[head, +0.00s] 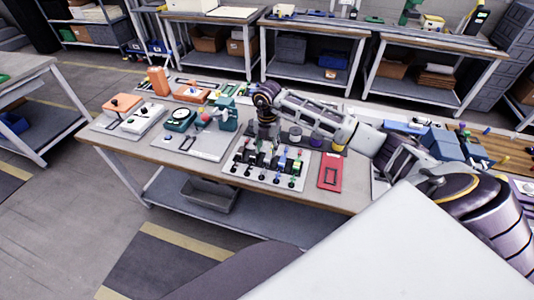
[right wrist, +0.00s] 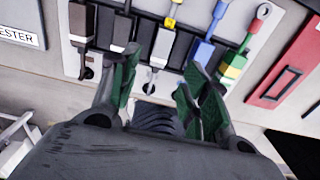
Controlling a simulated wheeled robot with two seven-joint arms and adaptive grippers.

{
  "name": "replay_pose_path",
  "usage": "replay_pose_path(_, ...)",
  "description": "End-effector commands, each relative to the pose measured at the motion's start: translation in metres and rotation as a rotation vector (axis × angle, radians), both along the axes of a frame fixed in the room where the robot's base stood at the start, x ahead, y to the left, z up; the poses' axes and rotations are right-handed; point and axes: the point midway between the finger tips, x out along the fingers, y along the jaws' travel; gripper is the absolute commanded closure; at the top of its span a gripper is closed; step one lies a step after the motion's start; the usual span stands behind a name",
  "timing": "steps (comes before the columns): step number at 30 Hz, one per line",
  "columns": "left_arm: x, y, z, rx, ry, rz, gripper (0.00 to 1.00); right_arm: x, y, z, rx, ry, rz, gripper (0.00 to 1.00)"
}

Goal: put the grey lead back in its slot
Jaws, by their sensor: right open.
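A pale board (head: 240,171) on the bench holds a row of coloured test leads, below my right gripper (head: 267,138) in the head view. In the right wrist view, a grey lead (right wrist: 161,48) with a light grey body lies in the row between darker leads and a blue lead (right wrist: 204,38). My right gripper (right wrist: 160,78) is open, its green-padded fingers on either side of the grey lead's lower end. No grip on it shows. I cannot tell whether the lead is seated in a slot. My left gripper is not in view.
A yellow-green lead (right wrist: 235,65) lies right of the blue one. A red panel (head: 331,172) sits right of the board. A green device (head: 222,115) and a round gauge (head: 180,118) stand to its left. My right arm crosses above the bench's right side.

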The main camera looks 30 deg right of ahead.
Motion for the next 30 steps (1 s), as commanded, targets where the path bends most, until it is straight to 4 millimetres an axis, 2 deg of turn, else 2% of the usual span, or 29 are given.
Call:
replay_pose_path(6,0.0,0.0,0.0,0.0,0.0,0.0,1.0,0.001,0.0,0.033,0.0,-0.004,0.0,0.54)
replay_pose_path(12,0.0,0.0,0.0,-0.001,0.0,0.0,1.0,0.001,0.0,0.05,0.001,-0.002,0.001,0.54)
replay_pose_path(30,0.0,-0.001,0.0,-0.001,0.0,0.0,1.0,0.0,0.0,0.055,0.0,0.0,0.0,0.54)
